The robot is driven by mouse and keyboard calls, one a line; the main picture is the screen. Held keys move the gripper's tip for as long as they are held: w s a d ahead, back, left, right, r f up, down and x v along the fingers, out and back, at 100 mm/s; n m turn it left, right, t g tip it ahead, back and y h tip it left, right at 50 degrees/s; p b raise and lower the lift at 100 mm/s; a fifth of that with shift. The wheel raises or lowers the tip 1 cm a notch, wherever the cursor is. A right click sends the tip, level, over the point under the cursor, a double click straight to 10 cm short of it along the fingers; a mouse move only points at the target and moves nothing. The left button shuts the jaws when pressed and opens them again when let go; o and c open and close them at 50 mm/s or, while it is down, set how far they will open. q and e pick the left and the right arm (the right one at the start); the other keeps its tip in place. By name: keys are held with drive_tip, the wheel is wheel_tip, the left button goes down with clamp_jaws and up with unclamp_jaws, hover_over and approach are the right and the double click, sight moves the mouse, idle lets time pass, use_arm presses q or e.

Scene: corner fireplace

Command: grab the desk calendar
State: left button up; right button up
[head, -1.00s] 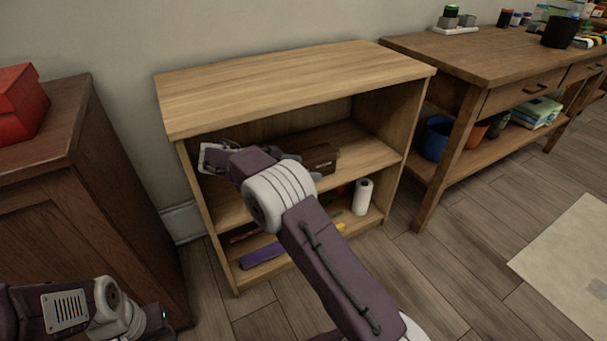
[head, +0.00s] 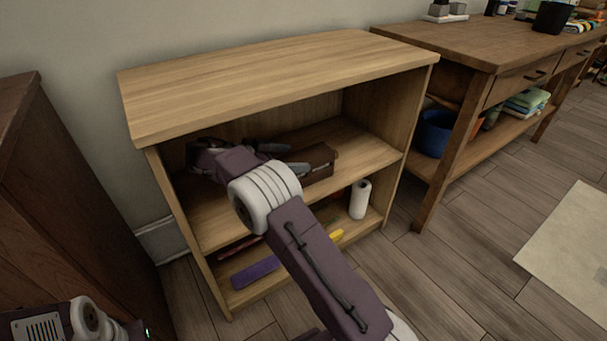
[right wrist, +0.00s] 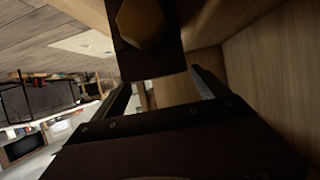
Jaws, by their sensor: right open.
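I cannot make out a desk calendar in either current view. My right gripper (head: 288,158) is inside the upper compartment of the light wooden shelf unit (head: 270,78), its fingers pointing right. It is open, with nothing seen between its fingers. A dark brown box (head: 322,157) stands just beyond the fingertips on the middle shelf. In the right wrist view, both fingers (right wrist: 162,92) show apart, with a dark block bearing a wooden hexagonal knob (right wrist: 143,22) close beyond them. My right arm hides part of the shelf. My left gripper's fingers are out of frame.
The lower shelf holds a white roll (head: 360,199), a purple item (head: 257,270) and a yellow item (head: 337,236). A dark cabinet (head: 70,190) stands close on the left. A workbench (head: 480,50) stands right. Floor (head: 450,240) in front is clear.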

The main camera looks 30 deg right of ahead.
sight(305, 156)
drive_tip(key=b+x, duration=0.4)
drive_tip(key=shift+d, duration=0.55)
drive_tip(key=shift+r, duration=0.1)
drive_tip(key=c, duration=1.7)
